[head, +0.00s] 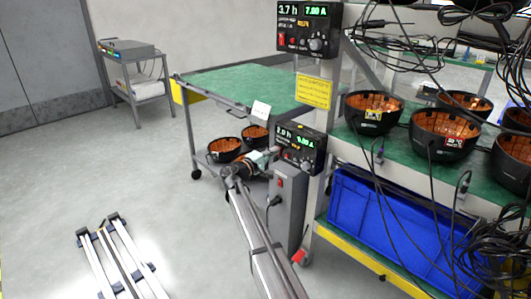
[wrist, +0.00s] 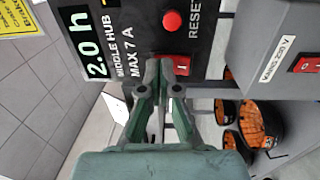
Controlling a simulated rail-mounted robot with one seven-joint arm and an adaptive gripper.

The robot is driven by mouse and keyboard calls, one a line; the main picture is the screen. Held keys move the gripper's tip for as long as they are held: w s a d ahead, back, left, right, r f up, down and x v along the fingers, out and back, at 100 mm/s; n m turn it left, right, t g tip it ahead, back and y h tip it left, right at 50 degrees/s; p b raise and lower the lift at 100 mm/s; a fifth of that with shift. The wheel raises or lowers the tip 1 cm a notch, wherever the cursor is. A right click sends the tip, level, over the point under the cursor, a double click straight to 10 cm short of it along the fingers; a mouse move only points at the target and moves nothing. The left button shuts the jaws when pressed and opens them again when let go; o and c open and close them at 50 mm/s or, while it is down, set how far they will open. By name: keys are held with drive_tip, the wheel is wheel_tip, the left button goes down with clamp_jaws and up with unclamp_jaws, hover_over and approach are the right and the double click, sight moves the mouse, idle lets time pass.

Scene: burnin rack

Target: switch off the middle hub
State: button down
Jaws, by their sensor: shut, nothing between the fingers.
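The middle hub (head: 300,152) is a black box with green digits, mounted on the rack post in the head view. In the wrist view its face (wrist: 120,20) reads "2.0 h" and "MIDDLE HUB MAX 7 A". A red rocker switch (wrist: 183,64) on its lower edge is partly hidden by my fingertips. The round red RESET button (wrist: 172,20) is clear of them. My gripper (wrist: 165,66) is shut and empty, its tips at or very near the switch; I cannot tell if they touch. In the head view my gripper (head: 272,153) is just left of the hub.
Another hub (head: 309,28) hangs above. A grey supply box (head: 287,205) with a red switch stands below. Black bowls (head: 373,112) and hanging cables fill the green shelves at right. A green-topped cart (head: 240,85) stands behind. Open floor lies left.

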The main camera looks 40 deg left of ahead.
drive_tip(key=s+a+r+p, duration=0.1)
drive_tip(key=s, duration=1.2)
drive_tip(key=shift+s+a+r+p, duration=0.25)
drive_tip(key=shift+s+p, duration=0.15)
